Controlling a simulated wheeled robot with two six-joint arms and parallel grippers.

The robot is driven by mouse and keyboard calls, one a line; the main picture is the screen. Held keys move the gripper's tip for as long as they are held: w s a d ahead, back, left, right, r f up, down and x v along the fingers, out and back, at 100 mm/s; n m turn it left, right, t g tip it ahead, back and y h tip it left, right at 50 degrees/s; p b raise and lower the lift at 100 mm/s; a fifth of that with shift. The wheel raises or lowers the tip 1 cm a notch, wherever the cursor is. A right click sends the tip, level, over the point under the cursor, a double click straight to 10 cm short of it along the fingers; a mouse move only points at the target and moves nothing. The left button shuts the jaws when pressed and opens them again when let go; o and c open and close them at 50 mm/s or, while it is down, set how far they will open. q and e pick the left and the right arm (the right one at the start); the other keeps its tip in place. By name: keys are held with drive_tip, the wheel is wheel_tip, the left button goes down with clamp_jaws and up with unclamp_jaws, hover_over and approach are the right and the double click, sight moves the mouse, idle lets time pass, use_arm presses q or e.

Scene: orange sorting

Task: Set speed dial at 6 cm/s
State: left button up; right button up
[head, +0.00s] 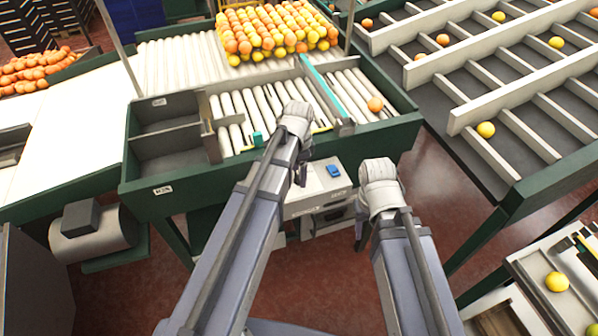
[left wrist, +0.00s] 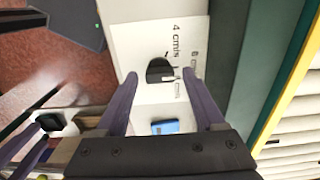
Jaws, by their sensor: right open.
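The speed dial (left wrist: 159,70) is a dark round knob on a white panel (left wrist: 140,32) in the left wrist view. A "4 cm/s" label (left wrist: 176,40) is printed beside it; other cm/s labels are small and partly hidden. I cannot tell exactly which mark the dial points to. My left gripper (left wrist: 160,77) is open, its two fingers apart with the dial showing between their tips; contact cannot be told. In the head view my left gripper (head: 300,175) is at the control box (head: 318,192), whose dial is hidden there. My right gripper (head: 361,228) is open and empty, right of the box.
A blue switch (head: 334,170) sits on the box top, and also shows in the left wrist view (left wrist: 165,127). Sorting lanes (head: 470,90) fill the right.

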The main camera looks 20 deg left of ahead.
sight(298, 176)
use_arm(q)
drive_tip(key=shift+r, duration=0.1)
wheel_tip(298, 176, up, 8)
drive_tip(key=p, duration=0.8)
drive_tip(key=shift+f, duration=0.2)
drive_tip(key=shift+s+n, duration=0.3)
drive_tip(key=s+n, duration=0.9)
drive_tip(key=n, duration=0.2)
drive_tip(key=s+d+f+m+b, duration=0.1)
drive_tip(key=d+f+b, duration=0.2)
drive_tip(key=f+b, duration=0.1)
drive_tip(key=s+d+f+m+b, duration=0.1)
drive_tip(key=s+d+f+b, duration=0.1)
drive_tip(key=d+f+b, duration=0.2)
drive_tip(key=s+d+f+m+y+b, duration=0.1)
drive_tip(key=s+d+f+m+b, duration=0.1)
drive_tip(key=f+b, duration=0.4)
drive_tip(key=shift+d+f, duration=0.1)
drive_tip(key=shift+d, duration=0.6)
